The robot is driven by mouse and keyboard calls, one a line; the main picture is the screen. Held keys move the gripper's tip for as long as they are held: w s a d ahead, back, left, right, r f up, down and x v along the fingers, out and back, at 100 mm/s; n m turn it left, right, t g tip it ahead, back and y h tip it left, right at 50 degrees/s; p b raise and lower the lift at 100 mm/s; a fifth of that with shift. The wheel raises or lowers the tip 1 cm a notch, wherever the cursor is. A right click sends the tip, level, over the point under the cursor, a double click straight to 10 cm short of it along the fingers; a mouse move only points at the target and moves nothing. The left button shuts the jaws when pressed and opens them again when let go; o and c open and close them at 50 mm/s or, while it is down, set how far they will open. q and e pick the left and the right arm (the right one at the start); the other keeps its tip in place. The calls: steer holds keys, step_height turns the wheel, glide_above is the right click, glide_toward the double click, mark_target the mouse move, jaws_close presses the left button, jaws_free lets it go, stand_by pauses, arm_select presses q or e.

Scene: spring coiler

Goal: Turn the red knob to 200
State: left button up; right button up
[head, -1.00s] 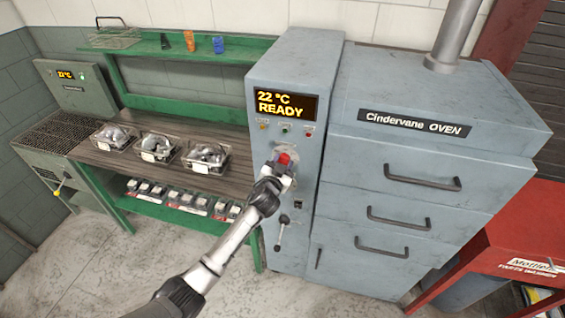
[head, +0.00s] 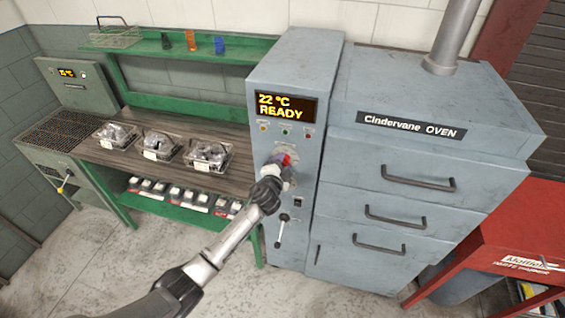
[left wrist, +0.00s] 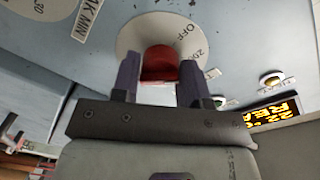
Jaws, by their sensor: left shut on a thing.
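The red knob (head: 288,159) is on the front of the grey-blue control cabinet, below the display. In the left wrist view the knob (left wrist: 160,63) sits on a pale round dial plate (left wrist: 185,28) with "OFF" and part of a number printed on it. The knob's pointer and setting cannot be read. My left gripper (head: 281,162) is at the knob; in the left wrist view its two dark fingers (left wrist: 158,78) are on either side of it, shut on it. The display (head: 286,106) reads 22 °C READY. My right gripper is not in view.
Small buttons (head: 286,130) sit above the knob, and a lever (head: 281,228) hangs below it. The Cindervane oven (head: 420,165) with handled drawers stands to the right. A bench (head: 120,165) with wire baskets is on the left.

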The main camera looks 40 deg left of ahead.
arm_select(q)
steer(key=shift+r, duration=0.15)
stand_by(0.4)
steer(key=o, duration=0.9)
steer(key=v, duration=1.3)
steer(key=shift+s+d, duration=0.15)
steer(key=shift+s, duration=0.25)
